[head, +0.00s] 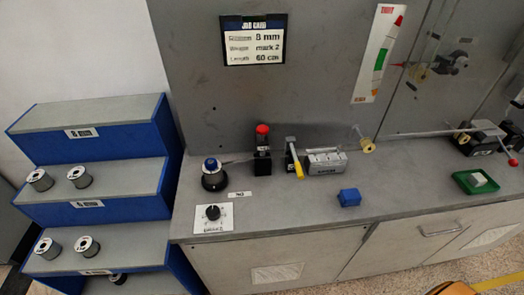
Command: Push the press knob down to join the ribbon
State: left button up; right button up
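The press knob (262,129) is a red cap on top of a small black upright press (262,162) on the grey bench. It stands up above the press body. A thin pale ribbon (238,160) runs from the spool with a blue cap (212,178) on the left toward the press. Whether the ribbon lies inside the press is too small to tell. Neither of my grippers shows in the head view.
Right of the press stand a yellow-handled lever (298,168) and a grey metal block (326,162). A blue block (349,197), a brake dial (213,212) and a green tray (465,186) are on the bench. Blue shelves (125,180) with spools stand left. The front middle bench is mostly clear.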

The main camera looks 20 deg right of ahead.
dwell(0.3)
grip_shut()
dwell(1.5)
